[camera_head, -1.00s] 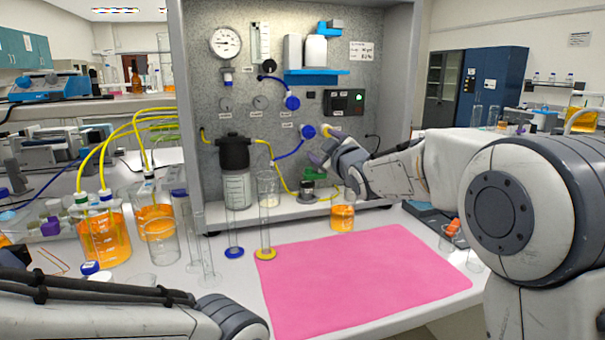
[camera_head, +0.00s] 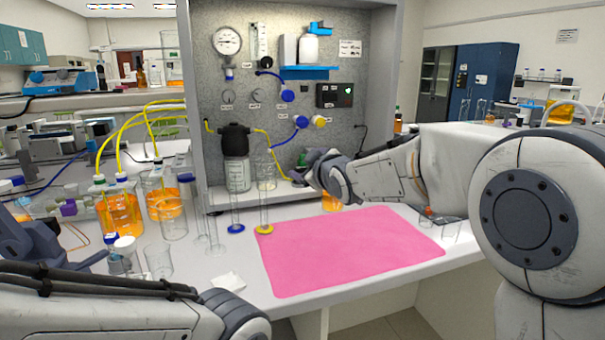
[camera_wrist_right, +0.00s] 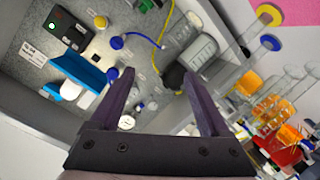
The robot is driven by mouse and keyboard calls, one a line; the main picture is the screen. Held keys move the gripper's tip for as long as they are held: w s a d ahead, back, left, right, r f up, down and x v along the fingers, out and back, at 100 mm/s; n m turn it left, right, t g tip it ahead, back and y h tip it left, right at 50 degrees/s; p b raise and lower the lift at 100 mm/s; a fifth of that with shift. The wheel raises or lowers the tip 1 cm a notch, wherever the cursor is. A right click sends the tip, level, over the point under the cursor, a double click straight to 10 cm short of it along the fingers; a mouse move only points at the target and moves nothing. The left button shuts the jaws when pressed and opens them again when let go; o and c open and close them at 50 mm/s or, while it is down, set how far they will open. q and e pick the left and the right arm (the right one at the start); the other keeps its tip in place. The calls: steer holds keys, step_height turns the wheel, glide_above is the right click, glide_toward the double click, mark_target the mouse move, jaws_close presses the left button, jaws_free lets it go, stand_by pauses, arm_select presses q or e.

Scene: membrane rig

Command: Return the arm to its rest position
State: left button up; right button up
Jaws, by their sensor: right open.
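My right arm reaches in from the right in the head view. Its gripper (camera_head: 303,170) is in front of the lower panel of the rig, below the blue knob (camera_head: 302,122) and yellow knob (camera_head: 319,121), and partly hides the beaker of orange liquid (camera_head: 331,203). In the right wrist view the two dark purple fingers (camera_wrist_right: 158,75) are spread wide with nothing between them. The yellow knob (camera_wrist_right: 100,22) and blue knob (camera_wrist_right: 116,42) show there, apart from the fingers. My left arm lies along the lower left; a dark part of its gripper (camera_head: 40,248) shows at the left edge, its fingers unclear.
A pink mat (camera_head: 345,248) lies bare on the bench. Tall glass cylinders (camera_head: 264,205) stand left of it, near the black-capped bottle (camera_head: 237,165). Flasks of orange liquid (camera_head: 120,210) with yellow tubes stand at the left. A small glass beaker (camera_head: 452,232) is right of the mat.

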steer(key=s+a+f+g, duration=0.1)
steer(key=s+f+g, duration=0.1)
steer(key=s+f, duration=0.2)
steer(key=s+f+m+g+h, duration=0.1)
steer(key=s+f+g, duration=0.1)
steer(key=s+f, duration=0.3)
steer(key=s+a+f+m+g, duration=0.1)
steer(key=s+f+g, duration=0.2)
steer(key=s, duration=0.6)
steer(key=shift+s+a+f, duration=0.15)
steer(key=shift+a+f, duration=0.05)
steer(key=shift+f, duration=0.2)
steer(key=shift+s+a+f, duration=0.15)
steer(key=shift+f, duration=0.25)
steer(key=s+d+f+m+g+h, duration=0.1)
steer(key=s+d+f+g, duration=0.15)
steer(key=s, duration=0.55)
steer(key=s+d+f+g+h, duration=0.1)
steer(key=s+d+f+g, duration=0.2)
steer(key=s, duration=0.5)
steer(key=s+d+f+m+g+h, duration=0.15)
steer(key=s+f, duration=0.25)
steer(key=s, duration=0.5)
step_height(320, 180, up, 14)
steer(key=g+p, duration=0.1)
steer(key=p, duration=1.3)
steer(key=shift+a, duration=0.35)
